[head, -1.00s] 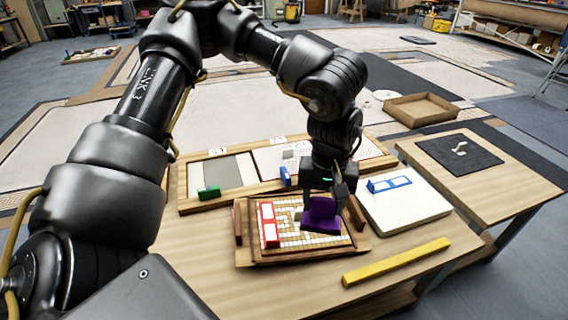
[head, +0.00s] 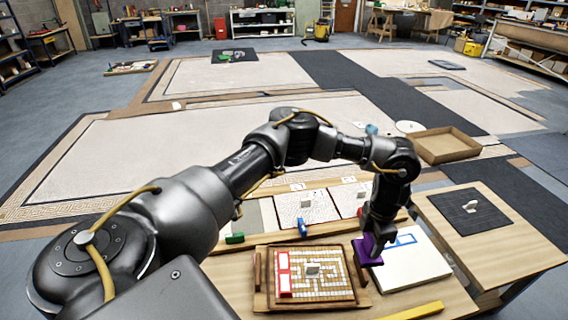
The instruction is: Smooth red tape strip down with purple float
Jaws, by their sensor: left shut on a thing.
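The mosaic panel (head: 338,297) lies in a wooden frame on the table, with cream and brown tiles in a maze-like pattern. The red tape strip (head: 283,274) runs along the panel's left side and shows as a red outline around white patches. My left gripper (head: 373,236) is shut on the purple float (head: 367,252). The float is right of the mosaic panel, near the left edge of the white board (head: 420,263), apart from the red strip. I cannot tell whether it touches anything below. My right gripper is not in view.
A blue tape outline (head: 406,240) lies on the white board. A green block (head: 235,238) and a blue tool (head: 302,227) are behind the mosaic. A yellow bar (head: 413,312) lies at the front. A side table (head: 497,241) holds a dark mat (head: 468,212).

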